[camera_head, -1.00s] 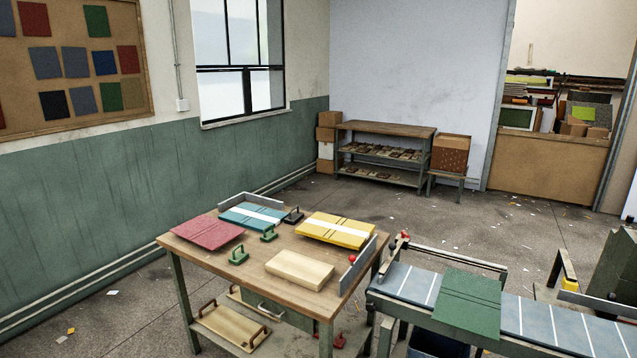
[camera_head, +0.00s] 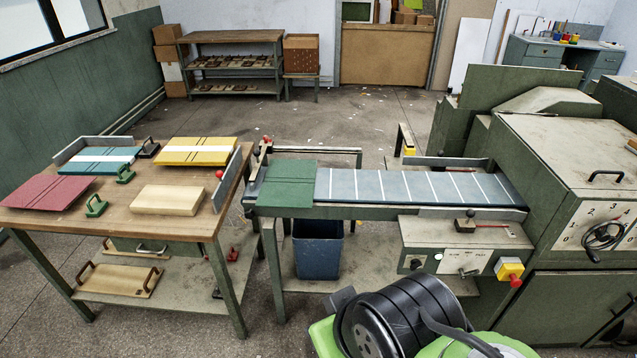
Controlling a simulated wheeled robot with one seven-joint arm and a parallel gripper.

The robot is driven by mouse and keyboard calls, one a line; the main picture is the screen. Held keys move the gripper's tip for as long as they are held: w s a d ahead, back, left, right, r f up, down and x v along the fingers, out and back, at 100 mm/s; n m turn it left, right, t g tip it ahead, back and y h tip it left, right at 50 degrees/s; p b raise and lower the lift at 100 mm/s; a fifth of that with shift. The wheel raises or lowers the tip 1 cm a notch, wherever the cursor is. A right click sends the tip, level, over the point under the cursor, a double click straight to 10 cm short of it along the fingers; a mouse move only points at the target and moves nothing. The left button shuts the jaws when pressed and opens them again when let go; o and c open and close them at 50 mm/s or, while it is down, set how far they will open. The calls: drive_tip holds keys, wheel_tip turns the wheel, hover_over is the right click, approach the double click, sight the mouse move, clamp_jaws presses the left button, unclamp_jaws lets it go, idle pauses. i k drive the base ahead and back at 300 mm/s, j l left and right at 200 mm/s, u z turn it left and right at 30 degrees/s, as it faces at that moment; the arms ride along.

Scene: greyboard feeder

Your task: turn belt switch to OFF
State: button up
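The feeder's control panel (camera_head: 447,262) is on the near side of the belt (camera_head: 400,187). It carries a small round black knob (camera_head: 416,264) at its left and a small metal lever (camera_head: 468,272) on a lettered plate. I cannot read the lettering, nor tell which control is the belt switch or its setting. A green board (camera_head: 287,184) lies on the belt's left end. My gripper is not in view; a black and green part of my own body fills the bottom middle, just below the panel.
A yellow box with a red button (camera_head: 514,280) sits right of the panel. A green machine (camera_head: 570,165) with a dial stands at the right. A wooden table (camera_head: 128,213) with boards is at the left, and a blue bin (camera_head: 318,255) is under the belt.

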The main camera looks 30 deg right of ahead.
sight(415, 264)
drive_tip(key=z, duration=0.4)
drive_tip(key=l+z, duration=0.1)
drive_tip(key=z, duration=0.65)
drive_tip(key=i+z, duration=0.1)
drive_tip(key=z, duration=0.3)
